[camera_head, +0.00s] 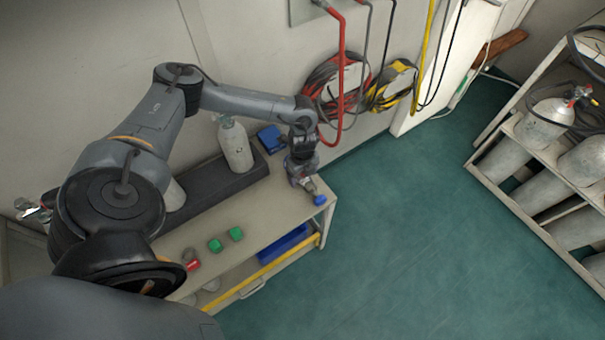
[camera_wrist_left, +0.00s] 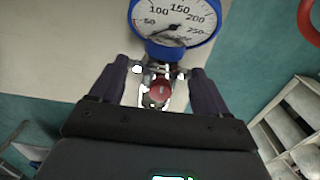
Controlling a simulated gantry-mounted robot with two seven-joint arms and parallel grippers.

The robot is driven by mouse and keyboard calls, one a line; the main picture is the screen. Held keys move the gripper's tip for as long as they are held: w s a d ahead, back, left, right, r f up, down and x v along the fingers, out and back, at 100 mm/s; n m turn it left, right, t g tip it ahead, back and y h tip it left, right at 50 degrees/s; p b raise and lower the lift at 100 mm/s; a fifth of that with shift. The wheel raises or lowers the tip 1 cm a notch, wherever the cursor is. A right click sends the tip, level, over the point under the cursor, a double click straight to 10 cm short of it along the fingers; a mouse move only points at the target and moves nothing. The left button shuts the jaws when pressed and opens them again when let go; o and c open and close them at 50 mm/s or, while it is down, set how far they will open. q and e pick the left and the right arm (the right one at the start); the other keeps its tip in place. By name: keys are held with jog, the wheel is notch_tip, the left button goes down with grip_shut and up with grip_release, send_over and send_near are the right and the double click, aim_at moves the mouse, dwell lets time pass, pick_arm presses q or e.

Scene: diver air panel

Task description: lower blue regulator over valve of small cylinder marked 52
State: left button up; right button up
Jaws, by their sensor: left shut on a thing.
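The blue regulator shows in the wrist view as a round blue-rimmed gauge (camera_wrist_left: 178,22) with a metal body and a red part below it. My left gripper (camera_wrist_left: 162,74) is shut on its metal body. In the head view the left gripper (camera_head: 305,182) holds the regulator (camera_head: 319,200) above the right end of the bench. A pale small cylinder (camera_head: 235,147) stands upright in a dark holder, left of the gripper and apart from it. A second cylinder (camera_head: 174,196) is partly hidden by my arm. I cannot read a 52 on either. The right gripper is out of view.
The bench (camera_head: 285,203) carries a blue box (camera_head: 270,138), green pieces (camera_head: 216,245) and a red piece (camera_head: 192,264). A blue tray (camera_head: 285,244) sits below its front edge. Coiled red hose (camera_head: 335,88) hangs behind. A cylinder rack (camera_head: 500,192) stands right, across clear floor.

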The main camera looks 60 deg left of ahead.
pick_arm(q)
jog(key=shift+f, duration=0.4)
dwell(0.3)
jog(key=o, duration=1.5)
notch_tip(320, 180, up, 9)
jog(key=p, duration=0.3)
jog(key=shift+r, duration=0.9)
